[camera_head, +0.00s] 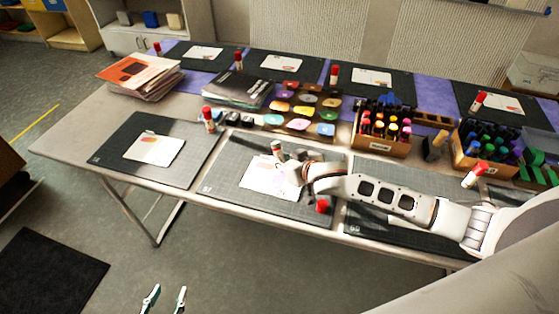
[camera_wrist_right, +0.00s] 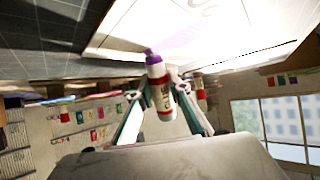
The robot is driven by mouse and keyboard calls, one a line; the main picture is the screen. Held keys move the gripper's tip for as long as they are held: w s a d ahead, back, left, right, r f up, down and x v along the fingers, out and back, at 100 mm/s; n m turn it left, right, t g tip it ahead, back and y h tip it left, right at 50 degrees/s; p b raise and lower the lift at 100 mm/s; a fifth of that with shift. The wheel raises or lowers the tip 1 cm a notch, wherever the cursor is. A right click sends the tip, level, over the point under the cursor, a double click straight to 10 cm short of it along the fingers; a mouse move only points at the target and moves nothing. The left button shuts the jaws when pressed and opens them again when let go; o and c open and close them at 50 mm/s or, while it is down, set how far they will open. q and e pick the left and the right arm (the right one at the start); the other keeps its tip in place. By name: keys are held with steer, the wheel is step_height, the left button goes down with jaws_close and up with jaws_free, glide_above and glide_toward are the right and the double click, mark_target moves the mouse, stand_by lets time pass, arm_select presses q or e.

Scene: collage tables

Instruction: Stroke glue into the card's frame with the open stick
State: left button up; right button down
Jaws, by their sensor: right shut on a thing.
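The open glue stick (camera_wrist_right: 160,92) is in my right gripper (camera_wrist_right: 164,103), its purple glue end pointing at the white card. In the head view the stick's rear end (camera_head: 277,148) shows beside my right wrist, above the card (camera_head: 258,187). Pale purple marks show on the card (camera_wrist_right: 205,48) near the glue tip. I cannot tell whether the tip touches the card. The card's frame is partly hidden by my arm. A red cap (camera_head: 322,206) stands on the same dark mat (camera_head: 224,185). My left gripper (camera_head: 165,300) is open and empty, low in front of the table.
Another mat with a card (camera_head: 154,149) lies to the left, with a capped glue stick (camera_head: 208,117) behind it. My right arm crosses the mat on the right.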

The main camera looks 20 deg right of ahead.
steer(key=shift+w+d, duration=0.3)
steer(key=shift+p, duration=0.3)
steer(key=shift+s+d+p, duration=0.7)
steer(key=shift+d+p, duration=0.1)
steer(key=shift+p, duration=0.05)
steer(key=shift+s+a, duration=0.55)
steer(key=shift+s, duration=0.2)
steer(key=shift+s, duration=0.1)
steer(key=shift+s+a, duration=0.9)
steer(key=shift+s, duration=0.15)
steer(key=shift+s+a+f, duration=0.1)
